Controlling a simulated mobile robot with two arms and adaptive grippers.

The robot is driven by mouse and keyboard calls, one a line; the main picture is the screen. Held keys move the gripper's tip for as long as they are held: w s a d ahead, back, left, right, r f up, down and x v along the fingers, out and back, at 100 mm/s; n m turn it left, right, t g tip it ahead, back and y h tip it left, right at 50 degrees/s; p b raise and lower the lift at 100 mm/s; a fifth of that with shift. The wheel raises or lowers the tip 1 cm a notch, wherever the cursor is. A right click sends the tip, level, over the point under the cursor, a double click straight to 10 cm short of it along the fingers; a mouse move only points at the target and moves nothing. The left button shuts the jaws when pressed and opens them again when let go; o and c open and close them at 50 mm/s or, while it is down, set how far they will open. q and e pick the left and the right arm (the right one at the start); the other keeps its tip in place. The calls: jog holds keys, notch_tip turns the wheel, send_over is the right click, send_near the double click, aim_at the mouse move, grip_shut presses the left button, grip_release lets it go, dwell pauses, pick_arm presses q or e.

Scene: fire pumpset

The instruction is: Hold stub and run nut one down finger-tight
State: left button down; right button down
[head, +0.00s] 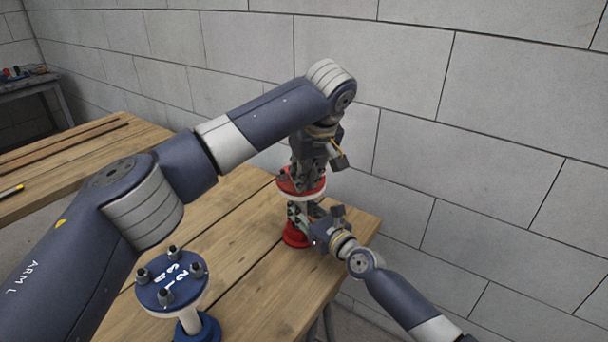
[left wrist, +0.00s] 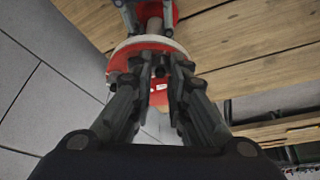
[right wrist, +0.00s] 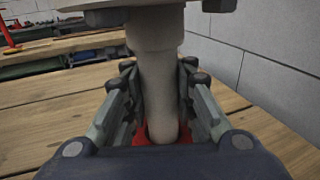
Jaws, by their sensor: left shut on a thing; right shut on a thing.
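The red stub (head: 302,188) stands upright near the table's back right corner, with a red upper flange and a red lower flange (head: 296,237). My right gripper (head: 303,214) is shut around its grey pipe, which fills the jaws in the right wrist view (right wrist: 158,85). My left gripper (head: 308,172) points down from above onto the upper flange. In the left wrist view its fingertips (left wrist: 160,66) are closed over a small dark nut (left wrist: 160,72) at the red flange face (left wrist: 130,60). The fingers hide most of the nut and its stud.
A blue flanged stub (head: 172,285) with several nuts on top stands at the front of the wooden table (head: 245,240), under my left arm. A block wall (head: 480,130) is close behind. Another wooden table (head: 70,155) is at the left.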

pick_arm(q)
jog(key=m, duration=0.1)
jog(key=m+h, duration=0.1)
jog(key=m, duration=0.1)
jog(key=a+m, duration=0.1)
jog(key=m, duration=0.1)
jog(key=shift+s+f+h, duration=0.1)
jog(key=shift+f+h, duration=0.15)
jog(key=shift+h, duration=0.15)
jog(key=shift+a+m+h, duration=0.25)
jog(key=shift+m+h, duration=0.45)
jog(key=shift+m, duration=1.1)
jog(key=shift+r, duration=0.1)
jog(key=shift+a, duration=0.1)
jog(key=c, duration=1.5)
grip_release()
jog(key=shift+c, duration=0.2)
jog(key=shift+r, duration=0.1)
jog(key=shift+r, duration=0.3)
jog(key=v, duration=1.1)
jog(key=shift+a, duration=0.25)
